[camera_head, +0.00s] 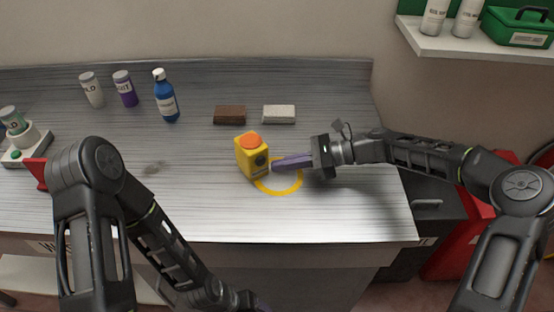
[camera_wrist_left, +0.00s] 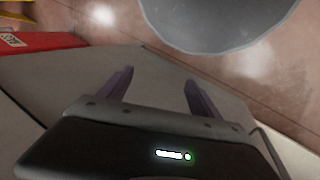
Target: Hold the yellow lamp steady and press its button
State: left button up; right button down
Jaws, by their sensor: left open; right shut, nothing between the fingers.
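The yellow lamp (camera_head: 246,160) stands upright on the metal worktop, at the left edge of a yellow ring marked on it. It has an orange top (camera_head: 251,141) and a dark round spot on its right-hand face, which looks like the button. My right gripper (camera_head: 277,163) is shut and empty. It lies level over the ring, its fingertips close to that face; I cannot tell whether they touch. My left gripper is low in front of the worktop, mostly out of the head view. In the left wrist view its fingers (camera_wrist_left: 155,90) are apart with nothing between them.
A brown block (camera_head: 230,115) and a pale block (camera_head: 279,114) lie behind the lamp. Several bottles, including a blue one (camera_head: 165,97), stand at the back left. A white device (camera_head: 24,148) is at the far left. The worktop (camera_head: 330,215) is clear in front of the lamp.

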jog(key=c, duration=2.1)
grip_release()
jog(key=o, duration=1.5)
